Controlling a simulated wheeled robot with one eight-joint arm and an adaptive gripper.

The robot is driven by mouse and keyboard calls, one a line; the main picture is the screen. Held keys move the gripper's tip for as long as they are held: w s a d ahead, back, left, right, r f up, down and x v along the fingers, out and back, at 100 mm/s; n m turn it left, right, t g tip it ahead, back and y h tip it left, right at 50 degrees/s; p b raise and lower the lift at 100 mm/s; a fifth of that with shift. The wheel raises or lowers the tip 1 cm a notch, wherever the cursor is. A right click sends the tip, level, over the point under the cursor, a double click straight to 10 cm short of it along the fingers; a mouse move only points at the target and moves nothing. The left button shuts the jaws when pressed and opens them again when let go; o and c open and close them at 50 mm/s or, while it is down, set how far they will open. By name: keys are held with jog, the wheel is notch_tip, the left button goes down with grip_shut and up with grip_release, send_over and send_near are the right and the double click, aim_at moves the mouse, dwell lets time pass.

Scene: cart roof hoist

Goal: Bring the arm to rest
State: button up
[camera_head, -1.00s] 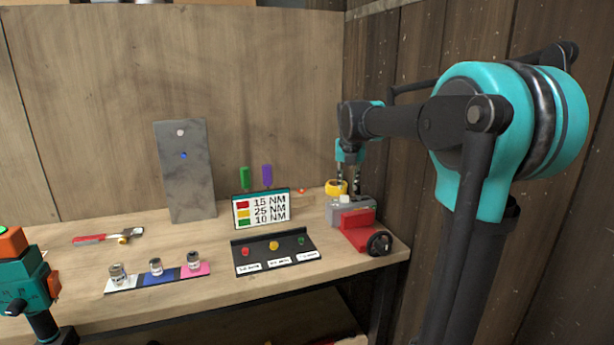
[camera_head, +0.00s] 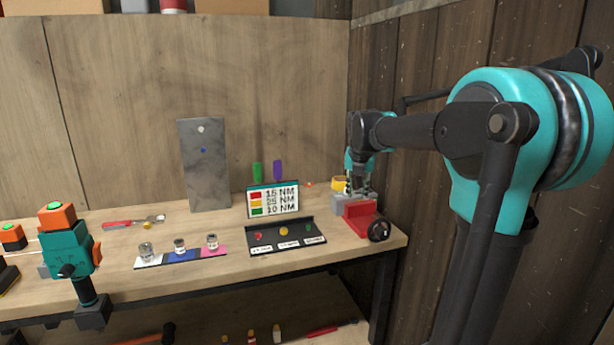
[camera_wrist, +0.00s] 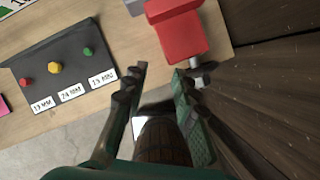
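My gripper (camera_head: 360,188) is at the right end of the workbench, in front of the grey block and by the red vise (camera_head: 362,219) in the head view. In the wrist view my gripper (camera_wrist: 160,70) has its two fingers apart, with nothing between them. The red vise (camera_wrist: 180,35) shows beyond the fingertips there, at the bench edge. My arm reaches in from the right, bent, with its gripper pointing down. Whether the fingers touch the vise cannot be told.
The workbench (camera_head: 120,282) carries a black tray (camera_head: 285,240) with coloured pieces, a torque sign (camera_head: 272,201), a grey upright plate (camera_head: 205,165) and several jars on a coloured strip (camera_head: 180,257). A teal and orange tool (camera_head: 68,250) stands at left. A wooden wall (camera_head: 400,60) is close at right.

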jog(key=s+d+f+m, duration=0.1)
jog(key=s+f+m, duration=1.1)
jog(key=s+m, duration=0.2)
jog(key=s+d+f+m, duration=0.2)
jog(key=s+f+m, duration=1)
jog(key=s+m, duration=0.3)
jog(key=m, duration=0.3)
jog(key=shift+s+f+m+y, duration=0.3)
jog(key=shift+f+m, duration=0.05)
jog(key=shift+m, duration=0.05)
jog(key=shift+o, duration=0.3)
jog(key=shift+d, duration=0.1)
